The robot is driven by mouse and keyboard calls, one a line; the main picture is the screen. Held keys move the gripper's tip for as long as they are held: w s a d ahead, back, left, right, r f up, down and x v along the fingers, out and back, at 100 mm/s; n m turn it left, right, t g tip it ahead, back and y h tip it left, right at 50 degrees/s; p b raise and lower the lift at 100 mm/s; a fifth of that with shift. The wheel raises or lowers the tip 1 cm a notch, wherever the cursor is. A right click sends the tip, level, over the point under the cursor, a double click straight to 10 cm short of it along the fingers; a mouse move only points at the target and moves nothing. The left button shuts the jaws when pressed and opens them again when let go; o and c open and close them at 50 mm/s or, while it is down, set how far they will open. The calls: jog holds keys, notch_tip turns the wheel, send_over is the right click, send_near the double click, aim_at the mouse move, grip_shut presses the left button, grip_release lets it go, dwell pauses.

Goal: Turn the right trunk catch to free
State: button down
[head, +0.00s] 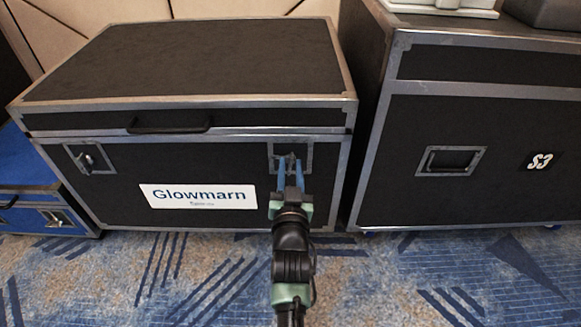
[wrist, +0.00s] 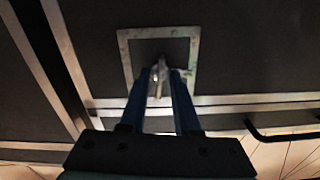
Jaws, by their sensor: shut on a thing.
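The trunk (head: 110,122) is black with metal edging and a white "Glowmarn" label. Its right catch (head: 304,151) is a metal plate with a turning piece, high on the right of the front face. My gripper (head: 288,160) is at this catch, its blue fingers covering much of it. In the wrist view, the catch's square plate (wrist: 128,50) surrounds a small silver turning piece (wrist: 162,65). My gripper (wrist: 161,74) is shut on that piece, one finger on each side. The left catch (head: 89,158) shows a piece standing close to upright.
A larger black case (head: 480,130) marked S3 stands close on the right. A blue case (head: 40,205) stands at the left. Patterned blue carpet (head: 180,280) lies open in front.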

jog(key=shift+n, duration=0.6)
jog(key=shift+f, duration=0.1)
jog(key=c, duration=1)
grip_release()
jog(key=shift+s+p, duration=0.55)
jog(key=shift+p, duration=0.05)
jog(key=s+p, duration=0.6)
jog(key=s, duration=0.6)
jog(key=shift+p, duration=0.4)
